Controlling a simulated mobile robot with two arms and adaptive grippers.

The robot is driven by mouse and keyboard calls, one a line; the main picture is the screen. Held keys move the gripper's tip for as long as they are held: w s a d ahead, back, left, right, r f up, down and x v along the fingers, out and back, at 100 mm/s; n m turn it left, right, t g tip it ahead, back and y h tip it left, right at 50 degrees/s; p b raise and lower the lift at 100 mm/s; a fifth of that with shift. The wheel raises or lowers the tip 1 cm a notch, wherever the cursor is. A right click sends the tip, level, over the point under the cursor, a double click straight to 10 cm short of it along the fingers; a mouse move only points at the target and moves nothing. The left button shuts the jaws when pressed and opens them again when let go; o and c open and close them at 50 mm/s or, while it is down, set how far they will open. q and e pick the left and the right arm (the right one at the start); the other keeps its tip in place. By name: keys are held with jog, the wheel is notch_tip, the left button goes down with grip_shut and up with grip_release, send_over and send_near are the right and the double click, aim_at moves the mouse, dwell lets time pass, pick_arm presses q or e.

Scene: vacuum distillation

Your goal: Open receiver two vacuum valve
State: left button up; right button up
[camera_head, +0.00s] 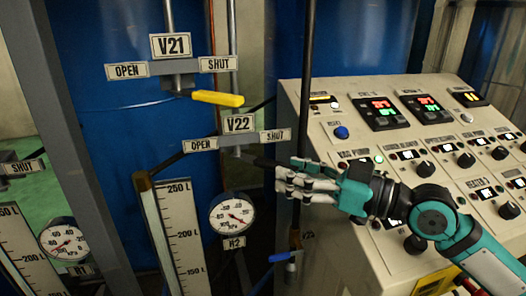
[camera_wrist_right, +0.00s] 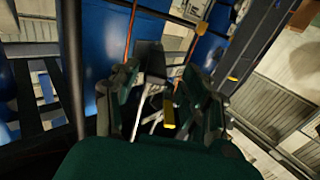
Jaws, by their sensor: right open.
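The valve labelled V22 (camera_head: 238,124) is on the rack in front of the blue tanks, with an OPEN plate (camera_head: 200,145) on its left and a SHUT plate (camera_head: 275,136) on its right. A dark bar (camera_head: 264,163) extends from below it toward my right gripper. My right gripper (camera_head: 283,180) is open, just below and right of V22; whether it touches the bar I cannot tell. In the wrist view its fingers (camera_wrist_right: 160,100) are spread, with a yellow piece (camera_wrist_right: 168,113) between or beyond them. No label reading "receiver two" is legible. My left gripper is not in view.
Valve V21 (camera_head: 170,45) is above, its yellow handle (camera_head: 218,98) pointing right. A gauge (camera_head: 233,213) and scale (camera_head: 180,240) stand below V22. A blue handle (camera_head: 283,256) is lower right. The control panel (camera_head: 360,140) stands close on the right.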

aim_at(263, 159)
jog(key=p+x, duration=0.1)
jog(key=x, duration=0.4)
jog(key=shift+w+a+p, duration=0.1)
jog(key=shift+w+p, duration=0.3)
jog(key=shift+w, duration=0.1)
jog(key=shift+w+a, duration=0.1)
jog(key=shift+a, duration=0.65)
jog(key=shift+w+f, duration=0.1)
jog(key=shift+f, duration=0.05)
grip_shut()
